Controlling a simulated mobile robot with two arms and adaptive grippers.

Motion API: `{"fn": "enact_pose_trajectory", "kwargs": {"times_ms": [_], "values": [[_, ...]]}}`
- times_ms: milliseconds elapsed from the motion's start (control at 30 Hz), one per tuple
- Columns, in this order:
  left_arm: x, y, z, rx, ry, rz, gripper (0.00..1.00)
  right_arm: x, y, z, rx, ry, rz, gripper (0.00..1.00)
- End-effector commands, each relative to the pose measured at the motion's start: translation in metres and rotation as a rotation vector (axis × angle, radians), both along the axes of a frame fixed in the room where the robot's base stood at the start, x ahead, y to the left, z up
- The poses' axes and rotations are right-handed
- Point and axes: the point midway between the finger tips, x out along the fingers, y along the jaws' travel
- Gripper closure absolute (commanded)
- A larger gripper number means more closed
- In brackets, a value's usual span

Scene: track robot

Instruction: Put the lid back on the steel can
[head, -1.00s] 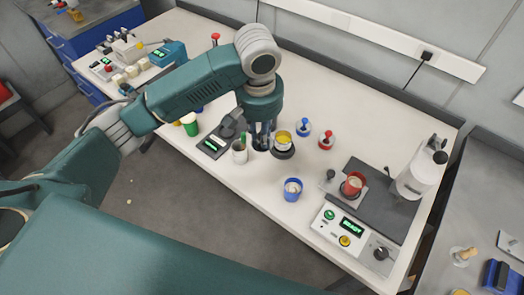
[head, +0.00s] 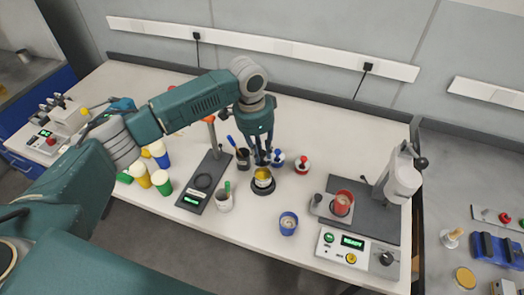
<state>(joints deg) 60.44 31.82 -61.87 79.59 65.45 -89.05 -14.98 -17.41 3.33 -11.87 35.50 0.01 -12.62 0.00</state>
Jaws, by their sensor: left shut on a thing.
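A short can (head: 263,180) with a yellow inside, seemingly the steel can, stands upright on a round dark base near the middle of the bench. My left gripper (head: 262,158) points down just behind and above it in the picture. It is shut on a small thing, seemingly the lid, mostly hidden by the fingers. I cannot tell whether that thing touches the can. A blue lid-like piece (head: 277,160) and a red one (head: 302,165), each with a knob, rest to the right of the fingers. My right gripper is out of view.
A blue cup (head: 288,223) is in front. A red cup (head: 342,204) sits by the white machine (head: 402,178). Bench behind the lid-like pieces is clear.

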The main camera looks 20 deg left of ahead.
Motion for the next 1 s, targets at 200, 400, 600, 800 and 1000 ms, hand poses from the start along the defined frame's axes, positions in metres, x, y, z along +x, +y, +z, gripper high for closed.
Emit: {"fn": "enact_pose_trajectory", "kwargs": {"times_ms": [200,400,600,800,1000], "values": [[0.002,0.002,-0.007,0.000,0.001,-0.037,1.00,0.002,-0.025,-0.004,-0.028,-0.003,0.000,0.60],[0.003,0.003,-0.018,0.001,0.000,-0.035,1.00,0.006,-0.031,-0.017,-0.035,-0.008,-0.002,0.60],[0.003,0.003,-0.034,0.002,-0.002,-0.035,1.00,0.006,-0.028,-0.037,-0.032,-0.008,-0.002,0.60],[0.002,0.003,-0.049,0.002,0.001,-0.035,1.00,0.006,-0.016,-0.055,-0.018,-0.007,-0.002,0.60],[0.002,0.002,-0.062,0.000,0.001,-0.033,1.00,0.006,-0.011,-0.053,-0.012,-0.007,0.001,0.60]]}}
